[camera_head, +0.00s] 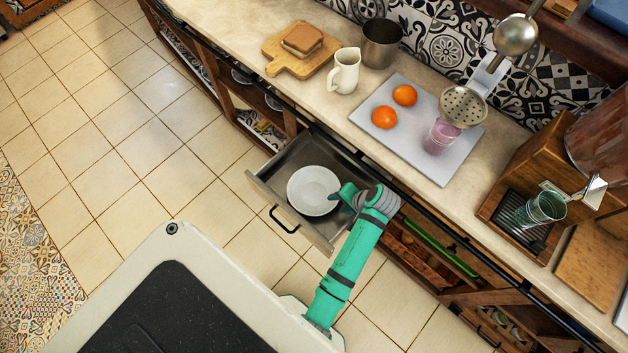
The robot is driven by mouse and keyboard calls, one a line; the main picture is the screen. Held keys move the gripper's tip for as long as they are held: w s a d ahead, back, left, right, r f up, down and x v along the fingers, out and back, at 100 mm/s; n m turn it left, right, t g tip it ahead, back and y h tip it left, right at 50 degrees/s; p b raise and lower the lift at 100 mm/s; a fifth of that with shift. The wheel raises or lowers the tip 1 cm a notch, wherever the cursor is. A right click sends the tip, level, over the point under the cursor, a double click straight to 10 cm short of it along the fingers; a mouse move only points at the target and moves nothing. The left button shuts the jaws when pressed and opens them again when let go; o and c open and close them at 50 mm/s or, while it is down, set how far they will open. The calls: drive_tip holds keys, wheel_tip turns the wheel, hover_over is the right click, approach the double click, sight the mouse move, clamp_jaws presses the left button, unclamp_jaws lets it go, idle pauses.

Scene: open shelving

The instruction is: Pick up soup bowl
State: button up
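A white soup bowl (313,190) sits inside an open drawer (262,189) below the counter. The bowl looks upright, and its right rim is close to my arm. My green arm reaches up from my base to the drawer, and its wrist covers the drawer's right part. The end of my arm is at the bowl's right side.
The drawer's front with its black handle (284,222) faces the tiled floor. On the counter (330,105) above are a cutting board (283,66) with bread, a white jug (345,71), a metal cup (381,42), and a tray (417,150) with two oranges. The floor at left is clear.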

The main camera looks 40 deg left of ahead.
sight(332, 205)
drive_tip(key=shift+x, duration=2.3)
drive_tip(key=shift+s+d, duration=0.1)
drive_tip(key=shift+d, duration=0.05)
clamp_jaws()
